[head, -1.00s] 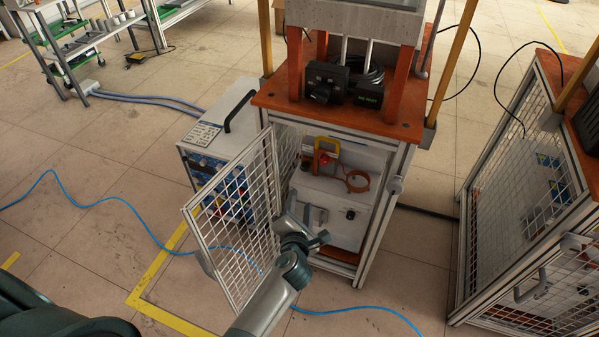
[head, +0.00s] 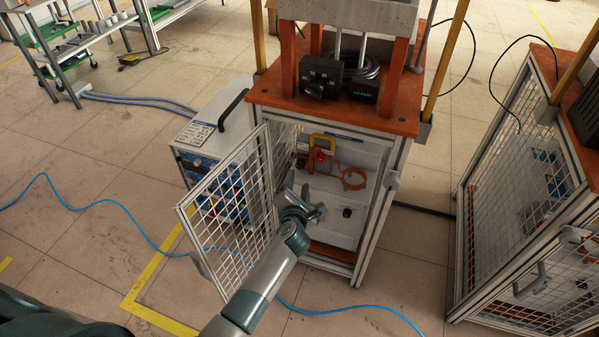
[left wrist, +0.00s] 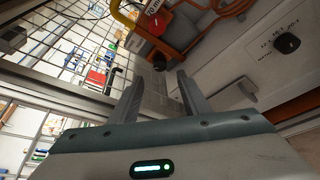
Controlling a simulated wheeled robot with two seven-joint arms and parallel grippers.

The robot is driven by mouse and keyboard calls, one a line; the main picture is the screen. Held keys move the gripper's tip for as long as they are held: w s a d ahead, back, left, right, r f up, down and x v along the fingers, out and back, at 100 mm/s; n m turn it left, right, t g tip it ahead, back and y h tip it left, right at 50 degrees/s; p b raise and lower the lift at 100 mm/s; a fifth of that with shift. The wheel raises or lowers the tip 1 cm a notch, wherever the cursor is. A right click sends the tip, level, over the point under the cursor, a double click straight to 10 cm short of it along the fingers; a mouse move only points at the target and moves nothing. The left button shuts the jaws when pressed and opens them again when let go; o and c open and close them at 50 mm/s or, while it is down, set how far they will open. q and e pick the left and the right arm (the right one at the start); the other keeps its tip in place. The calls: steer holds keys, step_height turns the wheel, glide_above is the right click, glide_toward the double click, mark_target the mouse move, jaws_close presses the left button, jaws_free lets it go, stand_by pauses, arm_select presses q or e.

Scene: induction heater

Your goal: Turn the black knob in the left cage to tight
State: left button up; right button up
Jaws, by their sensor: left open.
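The left cage (head: 376,215) stands in the middle of the head view with its mesh door (head: 232,220) swung open to the left. Inside is a pale unit with the small black knob (head: 347,212) on its front; the knob also shows at the upper right of the left wrist view (left wrist: 287,43). My left gripper (head: 313,201) is at the cage opening, left of the knob and apart from it. In the left wrist view its two fingers (left wrist: 158,92) are spread with nothing between them. My right gripper is not in view.
Inside the cage, a yellow and red device (head: 321,150) with an orange cable (head: 353,178) sits above the knob. A white cabinet (head: 205,135) stands behind the door. A second cage (head: 520,200) is at the right. A blue cable (head: 100,205) crosses the floor.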

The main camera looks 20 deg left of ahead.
mark_target(300, 167)
arm_select(q)
steer(key=b+x, duration=0.2)
steer(key=x, duration=0.5)
steer(key=shift+f, duration=0.1)
steer(key=shift+w+a, duration=0.2)
steer(key=shift+w, duration=0.4)
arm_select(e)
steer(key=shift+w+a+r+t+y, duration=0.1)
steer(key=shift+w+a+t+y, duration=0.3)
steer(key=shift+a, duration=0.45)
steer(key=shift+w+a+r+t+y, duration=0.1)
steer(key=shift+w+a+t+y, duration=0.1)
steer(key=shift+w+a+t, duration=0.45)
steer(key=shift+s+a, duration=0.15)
arm_select(q)
steer(key=shift+f, duration=0.1)
steer(key=c, duration=1.1)
